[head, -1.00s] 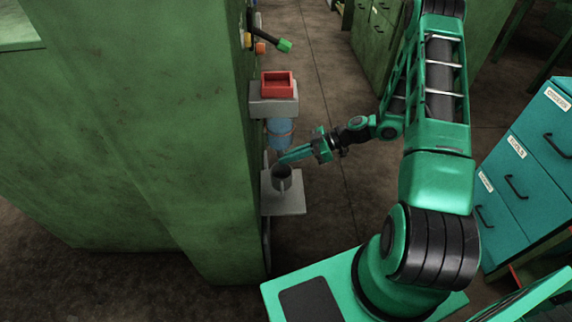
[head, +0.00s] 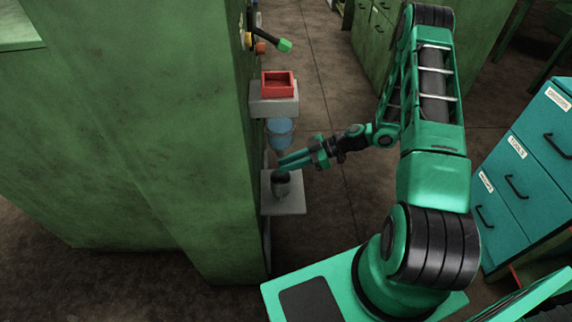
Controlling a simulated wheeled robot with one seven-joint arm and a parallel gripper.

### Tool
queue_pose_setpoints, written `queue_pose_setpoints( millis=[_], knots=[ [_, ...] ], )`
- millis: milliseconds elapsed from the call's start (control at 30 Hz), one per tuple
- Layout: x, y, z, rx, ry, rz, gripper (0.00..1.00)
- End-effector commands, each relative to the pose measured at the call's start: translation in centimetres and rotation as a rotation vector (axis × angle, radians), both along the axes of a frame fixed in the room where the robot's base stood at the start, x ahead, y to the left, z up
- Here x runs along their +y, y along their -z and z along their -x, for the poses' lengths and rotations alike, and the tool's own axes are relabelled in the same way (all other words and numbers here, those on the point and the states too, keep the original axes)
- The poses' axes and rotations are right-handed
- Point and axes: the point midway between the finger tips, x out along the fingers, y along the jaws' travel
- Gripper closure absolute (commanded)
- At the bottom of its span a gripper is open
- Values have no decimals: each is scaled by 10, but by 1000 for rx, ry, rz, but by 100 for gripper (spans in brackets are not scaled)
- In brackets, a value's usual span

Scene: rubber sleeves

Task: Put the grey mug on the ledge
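The grey mug (head: 282,190) is upright on the lower grey ledge (head: 295,207), which sticks out from the side of the green cabinet. Its dark opening faces up. My gripper (head: 281,168) reaches in from the right, with its fingertips just above and behind the mug's rim. The two green fingers show apart with a dark gap between them, so it looks open. Whether a fingertip still touches the rim is too small to tell.
A translucent blue vessel (head: 280,131) is just behind the fingers. Above it a grey shelf (head: 262,106) bears a red box (head: 277,85). The green cabinet (head: 140,130) closes off the left. A teal drawer unit (head: 530,165) stands at right. Floor between is clear.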

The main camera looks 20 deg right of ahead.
Motion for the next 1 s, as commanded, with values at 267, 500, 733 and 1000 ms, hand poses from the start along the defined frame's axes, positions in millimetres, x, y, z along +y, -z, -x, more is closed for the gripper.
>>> queue_pose_setpoints(
  millis=[267,500,733,1000],
  knots=[
    [-33,-16,8,-2,4,2,79],
    [-74,-36,20,0,5,3,79],
    [-99,-49,27,-2,4,1,79],
    [-105,-53,30,3,1,3,79]
  ],
)
